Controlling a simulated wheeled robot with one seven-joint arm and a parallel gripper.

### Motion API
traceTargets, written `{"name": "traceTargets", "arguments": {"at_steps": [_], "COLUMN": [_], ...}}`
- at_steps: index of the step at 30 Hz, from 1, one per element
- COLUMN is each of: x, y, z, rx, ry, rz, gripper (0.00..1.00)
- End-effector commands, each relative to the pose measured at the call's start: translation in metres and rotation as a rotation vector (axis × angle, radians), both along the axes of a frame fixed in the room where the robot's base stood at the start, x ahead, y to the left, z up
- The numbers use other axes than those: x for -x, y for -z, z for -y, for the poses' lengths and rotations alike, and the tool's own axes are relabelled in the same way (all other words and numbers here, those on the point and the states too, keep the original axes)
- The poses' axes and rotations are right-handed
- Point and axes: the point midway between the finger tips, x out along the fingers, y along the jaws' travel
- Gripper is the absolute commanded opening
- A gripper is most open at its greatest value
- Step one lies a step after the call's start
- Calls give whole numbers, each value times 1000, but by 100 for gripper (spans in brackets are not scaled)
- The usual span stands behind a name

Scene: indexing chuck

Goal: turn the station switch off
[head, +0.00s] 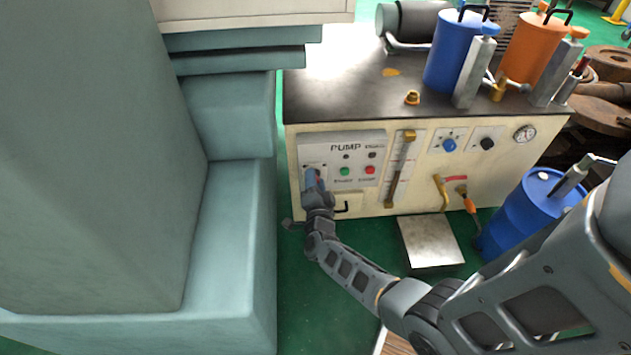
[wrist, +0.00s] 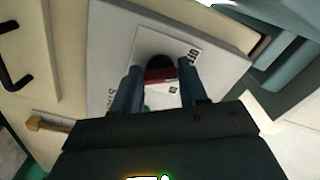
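The station switch (wrist: 160,66) shows in the wrist view as a dark, rounded knob with a dark red part, on a light label plate (wrist: 140,42) with "OFF" printed at its right. My gripper (wrist: 160,84) points at the switch, its two blue-grey fingers on either side of it. Gaps show between the fingers and the knob, so the gripper looks open. In the head view my gripper (head: 312,178) is at the left end of the pump panel (head: 350,143) and hides the switch. The knob's exact angle is hard to tell.
The panel has a green button (head: 345,171) and a red button (head: 370,170) right of my gripper. A black handle (head: 343,207) sits just below. A large grey-green machine body (head: 235,250) stands close on the left. A blue drum (head: 525,215) stands at the right.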

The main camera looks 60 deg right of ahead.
Motion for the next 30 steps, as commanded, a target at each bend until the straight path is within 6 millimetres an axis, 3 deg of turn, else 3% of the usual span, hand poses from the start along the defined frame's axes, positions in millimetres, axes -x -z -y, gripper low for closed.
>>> {"name": "traceTargets", "arguments": {"at_steps": [7,16,30], "x": [0,3,36], "y": [0,-1,-1], "z": [0,-4,-61], "rx": [0,-1,-1], "ry": [1,1,0], "rz": [1,2,1], "gripper": [66,66,66]}}
